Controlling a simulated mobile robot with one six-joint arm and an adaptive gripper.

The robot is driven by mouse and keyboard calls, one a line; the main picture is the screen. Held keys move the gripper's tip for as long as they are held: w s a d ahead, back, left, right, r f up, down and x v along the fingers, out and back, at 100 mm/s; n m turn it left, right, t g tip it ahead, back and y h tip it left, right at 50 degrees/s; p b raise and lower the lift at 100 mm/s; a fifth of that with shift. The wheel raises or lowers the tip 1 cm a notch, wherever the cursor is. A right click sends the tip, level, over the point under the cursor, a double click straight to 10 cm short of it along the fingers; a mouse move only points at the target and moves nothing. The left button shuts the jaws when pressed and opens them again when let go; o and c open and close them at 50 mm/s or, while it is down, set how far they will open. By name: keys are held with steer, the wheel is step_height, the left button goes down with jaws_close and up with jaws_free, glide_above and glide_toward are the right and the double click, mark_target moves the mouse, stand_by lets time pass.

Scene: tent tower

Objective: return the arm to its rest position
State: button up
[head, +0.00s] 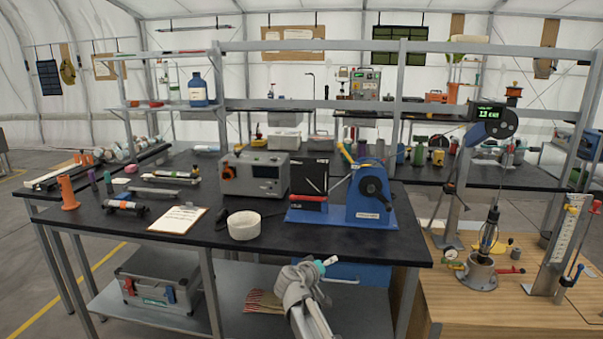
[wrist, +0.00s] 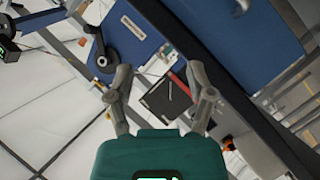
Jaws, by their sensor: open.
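My arm rises from the bottom middle of the head view, in front of the black-topped workbench (head: 290,233). My gripper (head: 329,262) shows small at its end, by the bench's front edge and below the blue hand-crank machine (head: 369,196). In the wrist view my gripper (wrist: 158,92) has its two grey fingers well apart, with nothing between them. The wrist view is tilted; the blue machine (wrist: 130,25) and a black panel (wrist: 167,99) with a red bar show beyond the fingers. The gripper touches nothing that I can see.
A metal case (head: 158,277) is on the lower shelf. A wooden table (head: 500,305) with a gauge rig is at right.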

steer(key=s+d+f+m+g+y, duration=0.1)
steer(key=s+d+f+g+y, duration=0.2)
steer(key=s, duration=0.4)
steer(key=s+d+f+m+g+y, duration=0.1)
steer(key=s+d+f+g, duration=0.3)
steer(key=s+f, duration=0.15)
steer(key=s+d+f+m+g+y, duration=0.1)
steer(key=s+d+f+g+y, duration=0.2)
steer(key=s, duration=0.5)
steer(key=s+g+y+p, duration=0.1)
steer(key=s+g, duration=0.1)
steer(key=s, duration=0.2)
step_height(320, 180, up, 12)
steer(key=p, duration=1.3)
steer(key=shift+a+r, duration=0.2)
steer(key=shift+r, duration=0.05)
steer(key=shift+s, duration=0.1)
